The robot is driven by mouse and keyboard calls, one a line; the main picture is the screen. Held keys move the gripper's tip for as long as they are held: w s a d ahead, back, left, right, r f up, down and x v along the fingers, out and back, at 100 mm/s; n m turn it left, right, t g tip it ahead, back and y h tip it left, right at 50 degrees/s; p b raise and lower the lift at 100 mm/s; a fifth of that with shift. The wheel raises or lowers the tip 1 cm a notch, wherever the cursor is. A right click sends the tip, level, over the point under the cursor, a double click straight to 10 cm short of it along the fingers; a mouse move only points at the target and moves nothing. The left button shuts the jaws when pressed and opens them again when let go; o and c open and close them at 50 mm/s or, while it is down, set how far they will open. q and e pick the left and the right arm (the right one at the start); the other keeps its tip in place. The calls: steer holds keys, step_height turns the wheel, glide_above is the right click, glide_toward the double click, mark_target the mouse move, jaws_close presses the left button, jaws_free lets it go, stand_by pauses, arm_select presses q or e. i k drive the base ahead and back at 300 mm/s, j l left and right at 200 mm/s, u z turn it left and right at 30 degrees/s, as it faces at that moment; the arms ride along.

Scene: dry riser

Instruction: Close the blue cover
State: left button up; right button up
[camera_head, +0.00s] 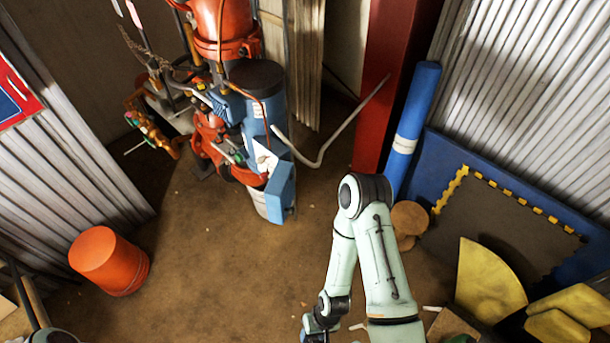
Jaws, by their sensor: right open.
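The blue cover (281,192) is a small blue panel low on the front of a blue cylindrical unit (262,110). It stands out at an angle from the unit, so it looks open. A white sheet hangs just above it. My right arm comes up from the bottom, bends at a dark elbow and runs back down. My right gripper (316,330) is at the bottom edge, partly cut off, well below the cover and apart from it. It is open, and nothing shows in it. Only a piece of my left arm shows at the lower left corner; its gripper is out of view.
Red pipework (222,35) with valves stands around the unit. An orange bucket (108,260) is at left. A red post (385,80), a blue roll (411,125) and yellow pieces (487,283) are at right. The middle floor is clear.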

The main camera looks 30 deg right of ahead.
mark_target(280, 192)
steer(key=i+l+z, duration=0.1)
steer(key=z, duration=0.85)
steer(key=i, duration=0.05)
